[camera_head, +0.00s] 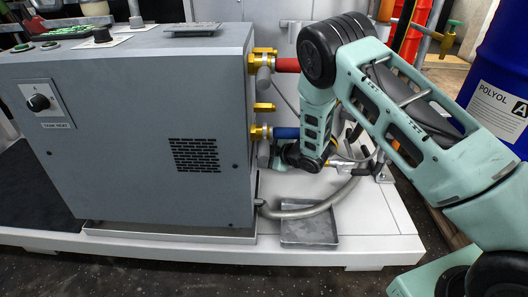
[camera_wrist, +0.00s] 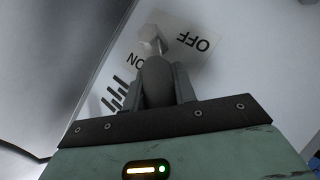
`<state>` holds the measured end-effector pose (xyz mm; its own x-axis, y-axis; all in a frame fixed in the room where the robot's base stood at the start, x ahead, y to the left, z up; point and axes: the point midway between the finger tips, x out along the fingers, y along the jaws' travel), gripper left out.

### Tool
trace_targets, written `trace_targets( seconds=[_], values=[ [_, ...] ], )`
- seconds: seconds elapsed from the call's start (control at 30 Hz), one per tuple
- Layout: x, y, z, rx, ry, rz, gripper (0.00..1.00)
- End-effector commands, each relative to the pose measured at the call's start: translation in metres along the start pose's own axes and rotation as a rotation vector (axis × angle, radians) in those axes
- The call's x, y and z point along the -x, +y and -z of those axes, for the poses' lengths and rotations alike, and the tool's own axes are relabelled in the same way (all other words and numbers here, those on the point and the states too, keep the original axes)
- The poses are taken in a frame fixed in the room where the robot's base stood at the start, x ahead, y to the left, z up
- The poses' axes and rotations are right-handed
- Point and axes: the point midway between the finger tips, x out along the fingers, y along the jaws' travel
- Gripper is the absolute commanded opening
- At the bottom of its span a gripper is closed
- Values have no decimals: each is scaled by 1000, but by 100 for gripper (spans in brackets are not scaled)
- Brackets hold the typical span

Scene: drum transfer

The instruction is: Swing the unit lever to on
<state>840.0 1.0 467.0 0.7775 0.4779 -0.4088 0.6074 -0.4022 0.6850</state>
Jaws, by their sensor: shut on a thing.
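In the wrist view, the unit lever (camera_wrist: 155,78) shows as a dark grey rounded grip running down from a light grey hub (camera_wrist: 151,38). My gripper (camera_wrist: 158,80) is shut on this grip, one finger on each side. A pale plate (camera_wrist: 172,22) behind the hub carries an upside-down OFF to the right of the lever and ON to its left. ON is close beside the grip, partly behind the finger. In the head view, my arm reaches down behind the grey unit (camera_head: 150,130). The lever and my fingertips are hidden there.
Red (camera_head: 287,65) and blue (camera_head: 286,133) hoses with brass fittings stick out of the unit's right side, close to my arm. A grey drip tray (camera_head: 310,230) lies on the white platform. A blue POLYOL drum (camera_head: 505,80) stands at right.

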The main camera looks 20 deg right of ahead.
Motion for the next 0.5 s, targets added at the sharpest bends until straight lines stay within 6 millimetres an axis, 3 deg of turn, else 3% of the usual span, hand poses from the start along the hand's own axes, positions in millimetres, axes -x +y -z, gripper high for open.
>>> trace_targets(
  seconds=[0.07,0.1,0.17,0.5],
  values=[
    [0,0,-1,-1,-2,0,0],
    [0,0,-1,-1,-2,0,33],
    [0,0,-1,-1,-2,0,49],
    [3,0,0,0,-1,0,49]
  ],
)
